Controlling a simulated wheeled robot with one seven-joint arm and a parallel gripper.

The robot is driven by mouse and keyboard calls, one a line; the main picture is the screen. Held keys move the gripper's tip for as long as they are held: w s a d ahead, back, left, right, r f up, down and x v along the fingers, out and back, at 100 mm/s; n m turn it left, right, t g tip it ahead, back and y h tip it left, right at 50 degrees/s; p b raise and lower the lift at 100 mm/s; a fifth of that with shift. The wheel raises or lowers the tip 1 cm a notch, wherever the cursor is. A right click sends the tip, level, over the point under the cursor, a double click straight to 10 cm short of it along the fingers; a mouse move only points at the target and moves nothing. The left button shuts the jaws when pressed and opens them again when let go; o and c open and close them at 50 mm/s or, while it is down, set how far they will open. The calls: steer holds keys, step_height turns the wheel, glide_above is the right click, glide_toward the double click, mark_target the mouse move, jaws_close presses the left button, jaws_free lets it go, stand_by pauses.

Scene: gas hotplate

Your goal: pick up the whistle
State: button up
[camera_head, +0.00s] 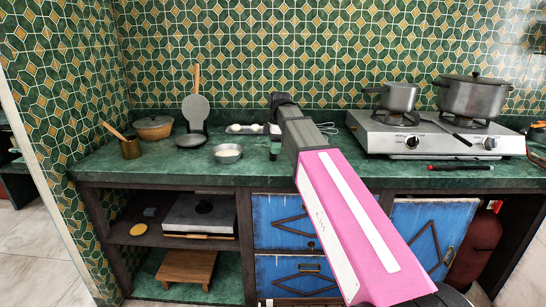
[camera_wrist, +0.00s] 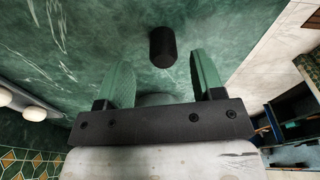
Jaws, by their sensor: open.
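A small black cylinder (camera_wrist: 162,46) stands out on the green counter in the wrist view; it may be the whistle, but I cannot make out a whistle's shape. My gripper (camera_wrist: 163,60) has its two green fingers spread apart with nothing between their pads. The cylinder appears just beyond the fingertips, roughly centred between them, and is not gripped. In the head view my gripper (camera_head: 275,151) points down near the counter's middle, right of a metal bowl (camera_head: 227,153). The cylinder cannot be told apart there.
A gas hotplate (camera_head: 372,139) with two pots stands at the right. A pan (camera_head: 190,140) and wooden-handled items are at the left. The counter's front edge is close.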

steer(key=f, duration=0.3)
steer(key=shift+s+a+f, duration=0.2)
steer(key=shift+s+f, duration=0.05)
steer(key=c, duration=1)
steer(key=shift+r, duration=0.15)
